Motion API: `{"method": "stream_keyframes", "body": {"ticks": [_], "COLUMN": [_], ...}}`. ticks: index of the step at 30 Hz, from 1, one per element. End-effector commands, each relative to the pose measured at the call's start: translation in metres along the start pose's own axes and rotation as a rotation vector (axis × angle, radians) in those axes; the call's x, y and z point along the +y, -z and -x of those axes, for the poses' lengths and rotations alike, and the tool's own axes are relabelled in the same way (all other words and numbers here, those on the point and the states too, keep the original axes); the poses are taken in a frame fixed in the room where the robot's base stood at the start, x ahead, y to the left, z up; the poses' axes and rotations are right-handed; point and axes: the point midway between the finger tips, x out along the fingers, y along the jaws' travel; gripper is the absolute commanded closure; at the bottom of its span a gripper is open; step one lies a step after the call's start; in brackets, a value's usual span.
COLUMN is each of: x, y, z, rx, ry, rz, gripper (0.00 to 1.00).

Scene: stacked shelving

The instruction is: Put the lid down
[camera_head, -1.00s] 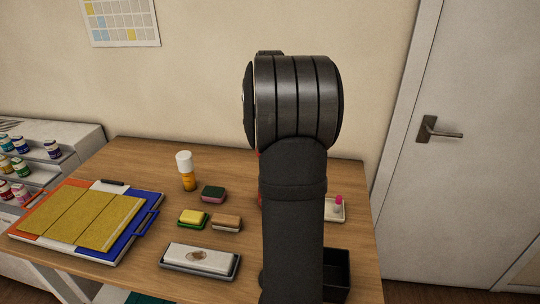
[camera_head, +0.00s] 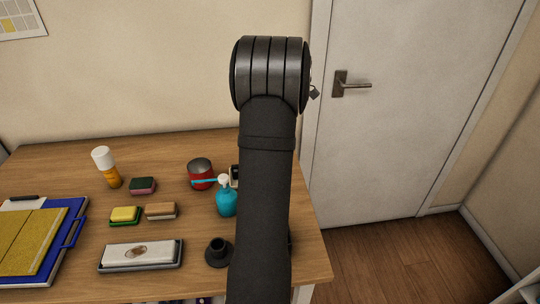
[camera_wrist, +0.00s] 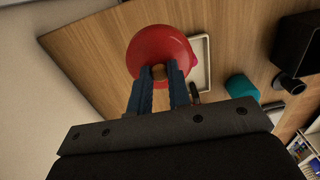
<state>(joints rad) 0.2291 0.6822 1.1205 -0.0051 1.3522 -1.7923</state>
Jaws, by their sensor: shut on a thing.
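In the wrist view, my gripper (camera_wrist: 160,76) is shut on a small wooden knob of a round red lid (camera_wrist: 150,45). The lid is in front of the blue fingers, with the table behind it; its height above the table cannot be told. In the head view, my gripper and the lid are hidden behind my arm. A red pot (camera_head: 201,181) with a dark top stands on the table, left of my arm.
A teal pump bottle (camera_head: 227,203) and a black round-based piece (camera_head: 218,254) stand close to my arm. A cream tray (camera_wrist: 208,68) and a black box (camera_wrist: 297,40) show in the wrist view. Sponges, a white-capped bottle (camera_head: 106,168) and a clipboard (camera_head: 65,222) are further left.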

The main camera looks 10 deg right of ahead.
Motion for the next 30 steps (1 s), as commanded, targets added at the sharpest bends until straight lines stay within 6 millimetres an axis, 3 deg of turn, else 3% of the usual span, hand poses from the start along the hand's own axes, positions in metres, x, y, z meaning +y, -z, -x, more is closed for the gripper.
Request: {"method": "stream_keyframes", "body": {"ticks": [1,3,6,9,21,30], "x": [-0.002,-0.005,-0.007,-0.005,0.049,0.067], "y": [-0.018,-0.035,-0.05,-0.053,0.011,0.032], "z": [-0.007,-0.014,-0.02,-0.026,-0.076,-0.093], "rx": [0.001,0.001,0.001,0.001,0.001,0.001], "ry": [0.002,0.003,0.003,0.003,0.004,0.003], "rz": [-0.004,0.0,0.004,0.007,0.011,0.007], "gripper": [1.0,1.0,1.0,1.0,1.0,1.0]}}
